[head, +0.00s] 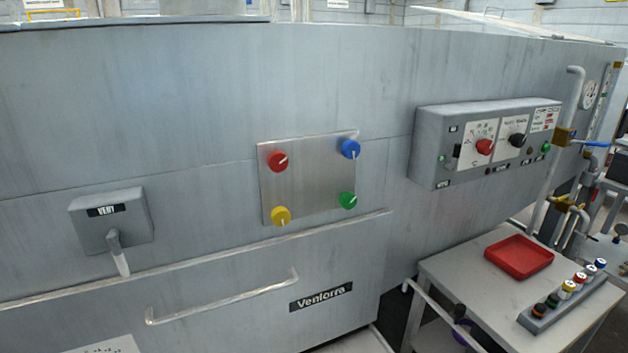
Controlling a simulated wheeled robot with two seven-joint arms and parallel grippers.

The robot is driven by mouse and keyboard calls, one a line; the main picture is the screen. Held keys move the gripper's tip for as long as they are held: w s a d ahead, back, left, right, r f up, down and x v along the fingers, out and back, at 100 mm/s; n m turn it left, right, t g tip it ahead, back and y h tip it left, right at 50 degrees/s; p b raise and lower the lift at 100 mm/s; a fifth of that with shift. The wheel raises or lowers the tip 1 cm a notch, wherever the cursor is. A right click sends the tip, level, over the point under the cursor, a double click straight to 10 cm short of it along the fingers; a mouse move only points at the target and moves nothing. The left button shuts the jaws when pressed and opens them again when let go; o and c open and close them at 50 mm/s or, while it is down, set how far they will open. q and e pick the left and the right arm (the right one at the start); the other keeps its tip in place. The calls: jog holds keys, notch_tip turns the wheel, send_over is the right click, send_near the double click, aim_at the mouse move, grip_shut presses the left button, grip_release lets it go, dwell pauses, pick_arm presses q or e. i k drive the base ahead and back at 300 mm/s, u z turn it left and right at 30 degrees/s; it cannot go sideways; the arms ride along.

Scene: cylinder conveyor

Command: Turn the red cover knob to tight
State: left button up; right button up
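The red cover knob (277,162) sits at the upper left corner of a square metal cover plate (308,182) on the machine's grey side. Its pale pointer mark seems to point to the right. A blue knob (350,149) is at the plate's upper right, a green knob (347,200) at the lower right and a yellow knob (281,216) at the lower left. The blue and yellow marks point roughly down; the green mark points to the lower right. I see no tight or loose lettering by the knobs. Neither gripper shows.
A control box (437,133) with another red knob (485,147) and a black knob juts out to the right. A vent box (83,235) and a bar handle (222,300) project at left. A cart (462,276) holds a red tray (519,257). Space before the plate looks clear.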

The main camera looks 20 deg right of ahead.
aim_at(277, 160)
jog(key=k, duration=0.5)
jog(key=u, duration=3)
jog(key=k, duration=0.95)
jog(key=z, duration=1.9)
